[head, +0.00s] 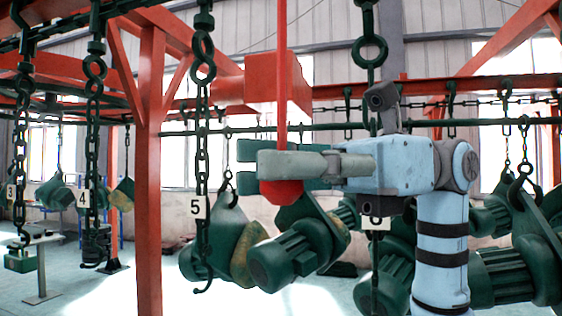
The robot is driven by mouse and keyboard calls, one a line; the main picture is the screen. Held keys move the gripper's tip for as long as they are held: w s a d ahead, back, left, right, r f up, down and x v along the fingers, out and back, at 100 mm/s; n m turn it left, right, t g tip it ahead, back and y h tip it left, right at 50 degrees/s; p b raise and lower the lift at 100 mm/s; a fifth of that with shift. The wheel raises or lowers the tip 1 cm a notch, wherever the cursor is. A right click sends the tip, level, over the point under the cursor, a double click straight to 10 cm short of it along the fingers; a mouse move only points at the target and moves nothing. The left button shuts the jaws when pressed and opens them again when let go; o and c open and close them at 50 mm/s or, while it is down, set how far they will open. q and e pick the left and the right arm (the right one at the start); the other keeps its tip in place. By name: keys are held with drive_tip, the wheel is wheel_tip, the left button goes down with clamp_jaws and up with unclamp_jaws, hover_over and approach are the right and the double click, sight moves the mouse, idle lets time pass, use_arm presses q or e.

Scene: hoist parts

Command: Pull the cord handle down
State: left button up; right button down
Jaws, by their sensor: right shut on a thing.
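A red cord (282,75) hangs straight down from above the top edge of the head view. Its red, rounded handle (283,192) shows just below the fingers of my right gripper (283,164). The right gripper comes in from the right, level, with its pale grey fingers closed around the lower end of the cord at the handle. The fingers hide the handle's upper part. My left gripper is not in view.
Dark green chains with hooks hang at left, one with a tag marked 5 (198,207). Green motors (290,255) hang below and behind the handle. A red post (150,170) stands to the left, and a red beam (275,78) runs behind the cord.

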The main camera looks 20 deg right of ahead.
wheel_tip(320, 180, down, 4)
drive_tip(key=b, duration=0.2)
drive_tip(key=shift+f+b, duration=0.25)
drive_tip(key=shift+b, duration=0.05)
drive_tip(key=c, duration=1.3)
unclamp_jaws()
drive_tip(key=shift+d, duration=0.15)
drive_tip(key=v, duration=1.2)
drive_tip(key=shift+r, duration=0.1)
